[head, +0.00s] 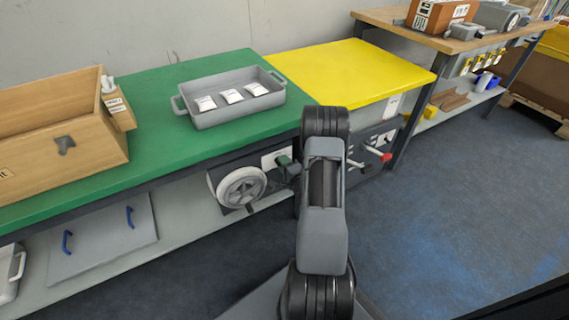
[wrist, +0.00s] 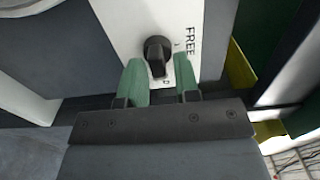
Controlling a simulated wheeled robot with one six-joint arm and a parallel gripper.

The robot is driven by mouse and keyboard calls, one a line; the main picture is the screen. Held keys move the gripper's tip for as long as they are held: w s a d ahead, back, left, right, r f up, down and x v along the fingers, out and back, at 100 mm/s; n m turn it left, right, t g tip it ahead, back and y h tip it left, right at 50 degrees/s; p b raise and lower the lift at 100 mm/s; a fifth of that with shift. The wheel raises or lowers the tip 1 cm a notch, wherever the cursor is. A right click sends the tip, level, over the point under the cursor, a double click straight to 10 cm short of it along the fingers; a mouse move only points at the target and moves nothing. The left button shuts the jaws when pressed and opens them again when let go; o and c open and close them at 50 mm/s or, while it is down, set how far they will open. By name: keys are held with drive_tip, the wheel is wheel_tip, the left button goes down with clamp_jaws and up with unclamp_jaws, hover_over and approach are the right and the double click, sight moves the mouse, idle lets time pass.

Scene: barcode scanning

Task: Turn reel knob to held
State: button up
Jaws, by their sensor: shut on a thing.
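The black reel knob (wrist: 157,50) sits on a white plate (wrist: 125,20) with the word FREE printed on it, turned sideways. My gripper (wrist: 160,66) has its two green fingers on either side of the knob and is shut on it. The knob's pointer direction is hard to tell. In the head view my gripper (head: 288,168) reaches the white plate (head: 270,160) under the green bench's front edge. The knob is hidden there. The grey reel wheel (head: 240,188) is just left of the plate.
A grey tray (head: 235,115) with white packets stands on the green bench top (head: 150,90). A wooden box (head: 60,150) is at left. The yellow bench (head: 385,75) adjoins at right, with a red-tipped lever (head: 385,157) below it. Blue floor at right is clear.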

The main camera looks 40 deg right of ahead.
idle(0.4)
drive_tip(key=o, duration=0.6)
drive_tip(key=shift+s, duration=0.1)
drive_tip(key=s+a+p, duration=0.2)
drive_tip(key=s, duration=1.1)
drive_tip(key=shift+s+p, duration=0.25)
drive_tip(key=shift+p, duration=0.15)
drive_tip(key=shift+d, duration=0.1)
